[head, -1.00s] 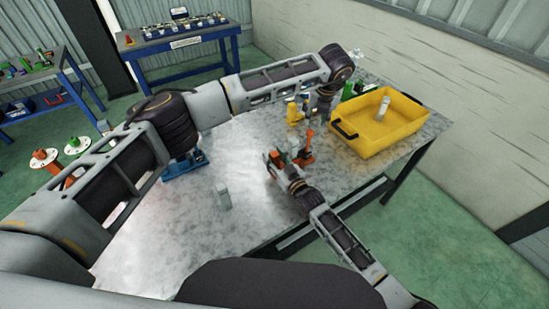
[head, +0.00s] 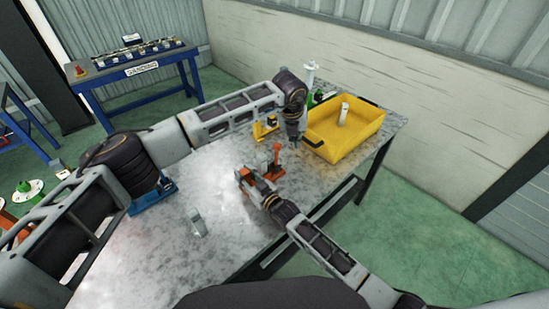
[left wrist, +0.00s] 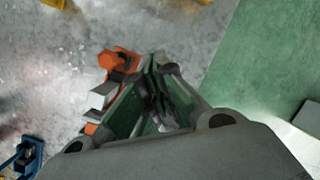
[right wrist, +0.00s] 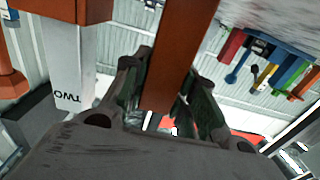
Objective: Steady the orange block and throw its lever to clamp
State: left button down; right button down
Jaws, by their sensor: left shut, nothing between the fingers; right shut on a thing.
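The orange block (head: 272,174) stands on the grey table with its orange lever (head: 276,155) upright. My right gripper (head: 252,181) is low beside it, shut on an orange part; the right wrist view shows a long orange bar (right wrist: 175,60) between its fingers. My left gripper (head: 294,138) is shut and empty, just behind and right of the lever, pointing down. In the left wrist view its closed fingertips (left wrist: 155,62) are beside orange parts (left wrist: 120,60). Whether they touch the lever cannot be told.
A yellow bin (head: 345,145) holding a grey piece stands right of my left gripper. A yellow block (head: 265,128) is behind the lever. The front middle of the table (head: 225,210) is bare.

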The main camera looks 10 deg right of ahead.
pick_arm(q)
jog(key=s+d+m+g+h, duration=0.2)
jog(key=s+d+m+h, duration=0.35)
jog(key=d, duration=0.45)
jog(key=s+d+r+t+h, duration=0.2)
jog(key=r+t+h, duration=0.1)
jog(key=r+h, duration=0.2)
jog(key=s+d+r+t+h, duration=0.2)
jog(key=r+h, duration=0.3)
jog(key=r, duration=0.1)
jog(key=w+a+f+n+t+y, duration=0.3)
jog(key=w+a+n+t+y, duration=0.3)
jog(key=a+t, duration=0.4)
jog(key=s+a+f+g+y, duration=0.1)
jog(key=s+a+f+y, duration=0.1)
jog(key=a+f+y, duration=0.3)
jog(key=s+a+f+g+y, duration=0.1)
jog(key=s+a+f+y, duration=0.1)
jog(key=a+f+y, duration=0.2)
jog(key=a+f, duration=0.3)
jog(key=f, duration=0.1)
jog(key=shift+s+n+g+y, duration=0.35)
jog(key=shift+s+g, duration=0.05)
jog(key=shift+w, duration=0.15)
